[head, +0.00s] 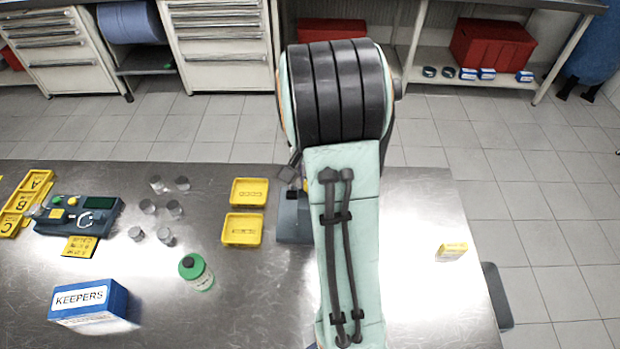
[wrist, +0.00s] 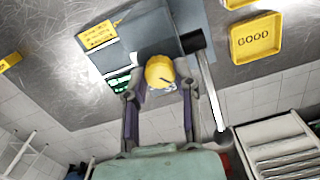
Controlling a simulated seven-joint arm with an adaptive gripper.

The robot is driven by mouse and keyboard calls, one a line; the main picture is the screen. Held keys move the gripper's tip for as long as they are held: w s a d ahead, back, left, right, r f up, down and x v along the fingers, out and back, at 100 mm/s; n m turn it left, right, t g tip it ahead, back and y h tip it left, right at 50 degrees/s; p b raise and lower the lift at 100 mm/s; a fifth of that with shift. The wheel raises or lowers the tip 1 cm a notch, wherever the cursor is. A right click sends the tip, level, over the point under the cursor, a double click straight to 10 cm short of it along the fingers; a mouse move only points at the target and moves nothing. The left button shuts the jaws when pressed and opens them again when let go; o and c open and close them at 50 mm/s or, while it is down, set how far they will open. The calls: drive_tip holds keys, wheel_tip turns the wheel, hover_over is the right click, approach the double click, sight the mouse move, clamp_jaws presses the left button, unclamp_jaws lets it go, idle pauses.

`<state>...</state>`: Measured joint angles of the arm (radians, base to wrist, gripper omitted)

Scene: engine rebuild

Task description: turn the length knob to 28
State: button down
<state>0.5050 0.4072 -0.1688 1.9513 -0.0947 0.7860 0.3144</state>
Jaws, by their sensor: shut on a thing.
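A black-ended lever (wrist: 208,80) stands close to the right finger. A yellow GOOD tray (wrist: 256,37) is near the device. A second control box (head: 80,215), several metal cylinders, a green bottle (head: 197,272) and a KEEPERS box (head: 90,302) stand left on the bench.

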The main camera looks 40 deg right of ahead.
drive_tip(key=shift+n, duration=0.6)
drive_tip(key=c, duration=0.8)
unclamp_jaws()
wheel_tip(320, 180, up, 12)
